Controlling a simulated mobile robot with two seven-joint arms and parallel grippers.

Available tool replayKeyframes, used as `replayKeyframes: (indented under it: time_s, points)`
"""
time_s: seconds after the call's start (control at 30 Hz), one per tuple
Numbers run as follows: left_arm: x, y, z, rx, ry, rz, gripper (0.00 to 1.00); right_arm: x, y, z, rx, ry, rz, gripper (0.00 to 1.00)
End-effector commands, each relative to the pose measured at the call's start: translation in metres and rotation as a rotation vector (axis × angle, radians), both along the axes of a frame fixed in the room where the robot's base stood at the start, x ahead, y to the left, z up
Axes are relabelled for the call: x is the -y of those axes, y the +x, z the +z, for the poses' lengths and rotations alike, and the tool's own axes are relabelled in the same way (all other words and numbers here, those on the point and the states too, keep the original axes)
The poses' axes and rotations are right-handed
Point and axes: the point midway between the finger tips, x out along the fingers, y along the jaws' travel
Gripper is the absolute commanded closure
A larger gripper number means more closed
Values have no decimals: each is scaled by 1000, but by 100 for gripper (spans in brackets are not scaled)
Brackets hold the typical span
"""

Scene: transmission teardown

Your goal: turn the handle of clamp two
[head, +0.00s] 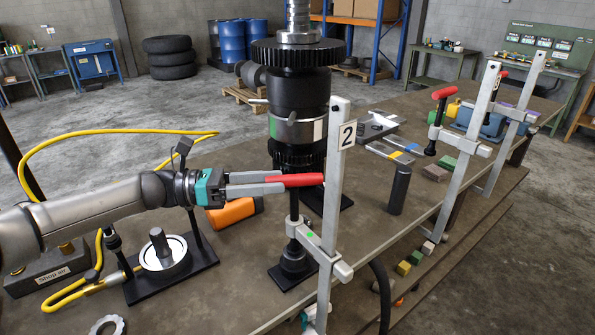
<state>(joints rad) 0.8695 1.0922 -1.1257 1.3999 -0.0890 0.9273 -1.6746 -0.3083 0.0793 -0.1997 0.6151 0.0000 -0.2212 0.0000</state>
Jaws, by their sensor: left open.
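Clamp two (332,200) is an upright grey bar clamp at the table's front edge, with a white tag (347,135) marked 2. Its red handle (298,180) lies level, pointing left from near the bar, above a dark vertical screw (294,207). The screw's foot rests on a black base plate. My left gripper (270,183) reaches in from the left at the handle's height. Its two grey fingers are open, with their tips at the handle's left end. I cannot tell whether they touch it. My right gripper is not clearly in view.
The dark gear shaft assembly (297,100) stands just behind the handle. A yellow hose (110,133) loops behind my left arm. A black cylinder (399,190) stands right of clamp two. Another red-handled clamp (462,160) is farther right. A small teal part at the bottom edge is unclear.

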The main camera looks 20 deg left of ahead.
Motion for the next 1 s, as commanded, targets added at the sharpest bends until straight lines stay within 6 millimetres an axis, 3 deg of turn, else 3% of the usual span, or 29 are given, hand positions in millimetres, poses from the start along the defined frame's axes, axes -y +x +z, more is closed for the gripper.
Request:
replayKeyframes:
  time_s: [0.1,0.3,0.7,1.0]
  points:
    - [23,9,3,0,-4,-2,42,0,6,9,8,0,0,43]
    - [45,19,1,-1,-2,-1,42,0,10,15,16,0,0,43]
    - [51,21,0,-1,0,1,42,0,10,15,17,1,1,43]
    - [51,21,0,-2,-1,1,76,0,10,15,17,1,1,43]
